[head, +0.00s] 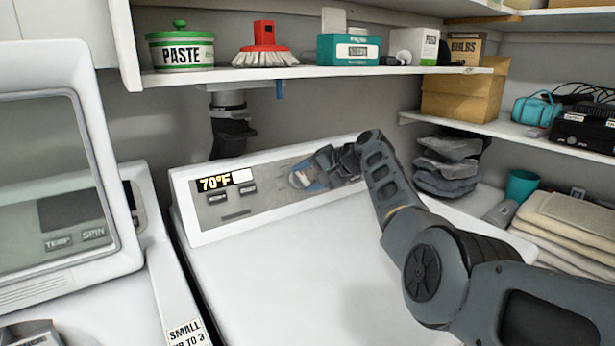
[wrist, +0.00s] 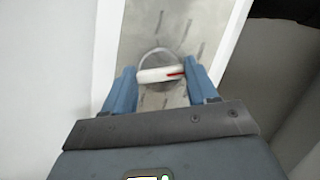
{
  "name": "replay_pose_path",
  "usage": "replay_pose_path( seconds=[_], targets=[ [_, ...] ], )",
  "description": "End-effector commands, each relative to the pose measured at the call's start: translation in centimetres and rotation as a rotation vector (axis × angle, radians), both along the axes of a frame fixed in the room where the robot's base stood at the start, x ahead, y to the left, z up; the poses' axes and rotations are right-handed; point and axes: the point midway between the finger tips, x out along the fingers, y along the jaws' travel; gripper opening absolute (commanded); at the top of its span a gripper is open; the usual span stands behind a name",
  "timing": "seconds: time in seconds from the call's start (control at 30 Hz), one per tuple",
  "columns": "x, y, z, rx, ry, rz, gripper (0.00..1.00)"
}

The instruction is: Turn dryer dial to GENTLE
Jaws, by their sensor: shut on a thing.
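The dryer (head: 270,270) is white with a slanted grey control panel at its back, showing a lit "70°F" display (head: 214,183). Its dial (wrist: 160,75) shows in the wrist view as a round knob with a white grip bar and a red mark toward the bar's right end. My gripper (wrist: 161,80) has its blue fingers on either side of the bar and is shut on it. In the head view my gripper (head: 308,172) is at the panel and mostly covers the dial. The setting labels around the dial are too blurred to read.
A shelf (head: 330,70) above the dryer holds a paste tub (head: 181,53), a red brush (head: 264,45) and boxes. Folded towels (head: 570,225) and a teal cup (head: 521,185) are at the right. A washer (head: 60,170) stands at the left. The dryer top is clear.

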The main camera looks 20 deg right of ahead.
Motion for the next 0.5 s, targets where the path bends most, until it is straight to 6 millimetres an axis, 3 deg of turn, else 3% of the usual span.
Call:
replay_pose_path(
  seconds=[0.5],
  targets=[
    [0.0,-0.1,-0.02,0.03,0.009,-0.017,0.27]
  ],
)
